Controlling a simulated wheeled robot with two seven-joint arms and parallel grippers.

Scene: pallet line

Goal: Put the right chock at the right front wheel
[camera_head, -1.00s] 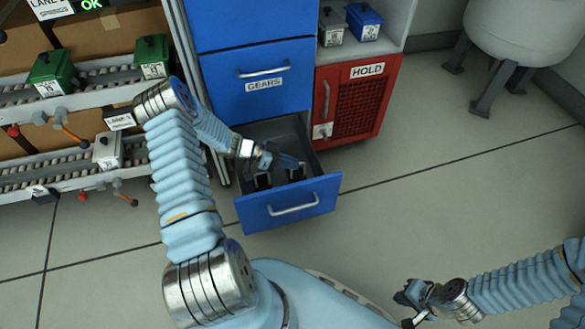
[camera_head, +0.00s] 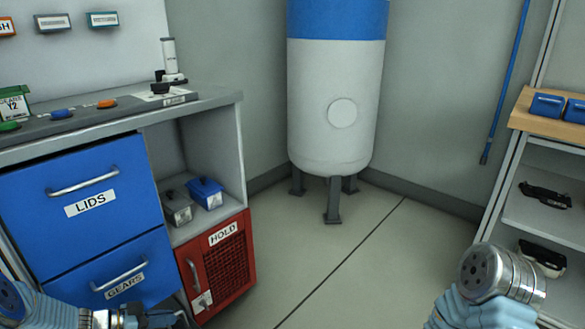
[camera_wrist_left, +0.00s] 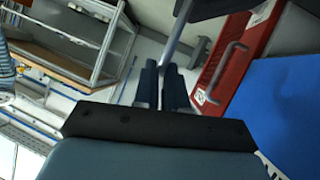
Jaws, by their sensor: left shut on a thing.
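My left gripper (camera_head: 158,318) shows at the bottom edge of the head view, in front of the blue drawers. In the left wrist view its two dark fingers (camera_wrist_left: 163,86) are closed on a thin grey bar (camera_wrist_left: 178,38). The bar runs up to a dark piece (camera_wrist_left: 222,8) at the top edge; I cannot tell what the whole thing is. My right arm shows at the lower right of the head view, but its gripper is not in view. I can make out no chock on the floor and no wheel.
A red HOLD cabinet (camera_head: 218,268) stands beside the blue GEARS drawer (camera_head: 118,280). A white and blue tank (camera_head: 335,100) stands on legs at the back. A shelf rack (camera_head: 553,217) holding dark items is at the right. The floor (camera_head: 345,270) between is clear.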

